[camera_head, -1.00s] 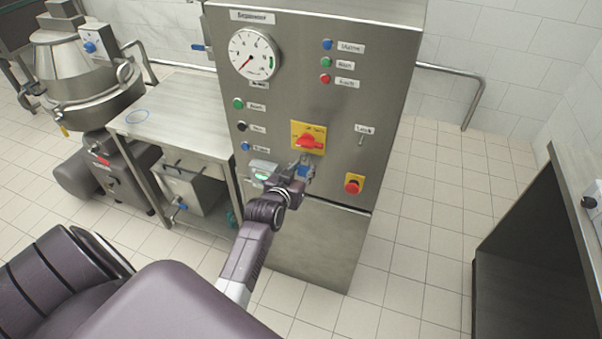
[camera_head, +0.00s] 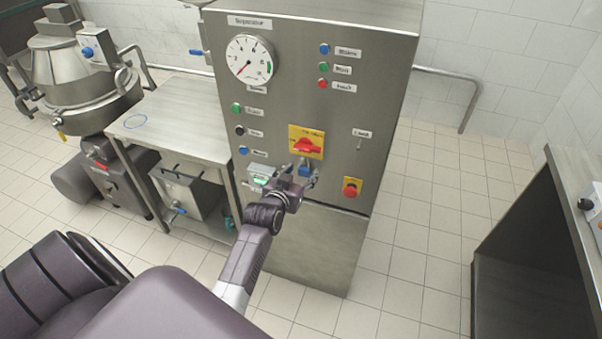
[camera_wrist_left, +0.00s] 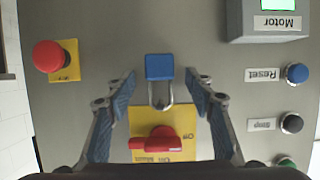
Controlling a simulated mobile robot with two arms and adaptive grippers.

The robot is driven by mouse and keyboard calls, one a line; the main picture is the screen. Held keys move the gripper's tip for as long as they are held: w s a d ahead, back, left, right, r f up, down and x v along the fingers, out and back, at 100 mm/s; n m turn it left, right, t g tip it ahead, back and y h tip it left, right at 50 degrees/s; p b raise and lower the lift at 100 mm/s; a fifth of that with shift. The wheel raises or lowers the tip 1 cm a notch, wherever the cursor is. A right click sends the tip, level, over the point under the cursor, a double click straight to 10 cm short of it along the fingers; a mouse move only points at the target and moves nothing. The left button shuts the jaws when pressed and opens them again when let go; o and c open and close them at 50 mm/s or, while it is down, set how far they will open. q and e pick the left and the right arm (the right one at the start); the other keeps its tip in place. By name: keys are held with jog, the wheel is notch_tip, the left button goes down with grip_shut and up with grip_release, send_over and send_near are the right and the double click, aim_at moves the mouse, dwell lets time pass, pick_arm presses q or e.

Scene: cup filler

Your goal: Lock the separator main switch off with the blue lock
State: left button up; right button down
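The separator main switch is a red rotary handle (camera_head: 307,146) on a yellow plate (camera_head: 318,134) on the cabinet front. In the left wrist view, which is upside down, the red handle (camera_wrist_left: 155,143) lies roughly level on the plate (camera_wrist_left: 190,125). The blue lock (camera_wrist_left: 159,67) hangs with its shackle at the plate's lower edge; whether the shackle is closed I cannot tell. The lock also shows in the head view (camera_head: 305,170). My left gripper (camera_wrist_left: 160,78) is open, with one finger either side of the lock and visible gaps to both. My right gripper is not in view.
The steel cabinet (camera_head: 385,95) carries a gauge (camera_head: 249,58), several buttons, a motor display (camera_head: 261,178) and a red emergency button (camera_head: 350,188) near the lock. A steel table (camera_head: 175,125) stands left, a dark bench (camera_head: 575,190) right. Tiled floor right of the cabinet is clear.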

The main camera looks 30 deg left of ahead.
pick_arm(q)
jog(key=shift+s+d, duration=0.1)
jog(key=shift+s, duration=0.2)
jog(key=v, duration=1.1)
jog(key=shift+s, duration=0.2)
